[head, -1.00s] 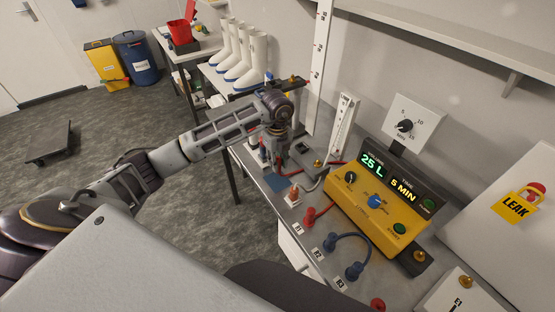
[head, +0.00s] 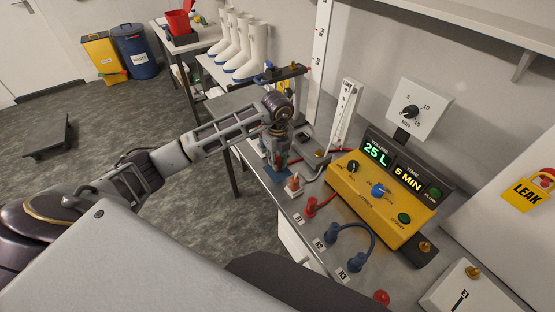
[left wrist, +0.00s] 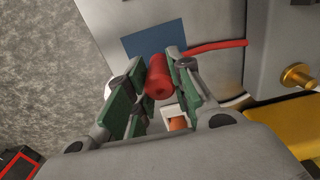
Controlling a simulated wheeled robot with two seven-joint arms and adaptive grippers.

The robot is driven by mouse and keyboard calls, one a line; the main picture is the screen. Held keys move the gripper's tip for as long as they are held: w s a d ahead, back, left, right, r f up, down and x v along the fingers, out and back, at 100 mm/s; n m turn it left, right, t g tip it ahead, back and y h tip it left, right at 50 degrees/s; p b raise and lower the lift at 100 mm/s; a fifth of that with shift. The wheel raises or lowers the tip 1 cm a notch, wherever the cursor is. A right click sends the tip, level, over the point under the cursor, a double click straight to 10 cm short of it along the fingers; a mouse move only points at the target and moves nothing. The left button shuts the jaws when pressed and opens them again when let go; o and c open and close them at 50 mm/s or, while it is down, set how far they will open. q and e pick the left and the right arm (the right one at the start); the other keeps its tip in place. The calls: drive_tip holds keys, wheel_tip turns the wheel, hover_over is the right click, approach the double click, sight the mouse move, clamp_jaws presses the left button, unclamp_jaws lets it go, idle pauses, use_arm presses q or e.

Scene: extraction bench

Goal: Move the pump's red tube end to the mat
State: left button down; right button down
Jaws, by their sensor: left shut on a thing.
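My left gripper (head: 281,160) is shut on the red tube end (left wrist: 158,79), which sits between its green-padded fingers in the left wrist view. The gripper points down at the blue mat (left wrist: 152,40) on the bench and partly hides it in the head view. The red tube end is over or close to the mat's near edge; I cannot tell whether it touches. The red tube (left wrist: 216,47) runs off to the right, toward the yellow pump (head: 384,214) with its lit display. My right gripper is not in view.
A small white and orange item (head: 294,185) stands close beside the gripper. A red connector (head: 311,206) and a blue hose (head: 352,236) lie along the bench front by the labels. A white upright stand (head: 346,108) rises behind. White boots (head: 247,55) stand farther back.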

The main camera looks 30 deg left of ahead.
use_arm(q)
drive_tip(key=shift+f, duration=0.4)
idle(0.6)
drive_tip(key=c, duration=1.2)
unclamp_jaws()
drive_tip(key=shift+r, duration=6.05)
drive_tip(key=shift+f, duration=0.1)
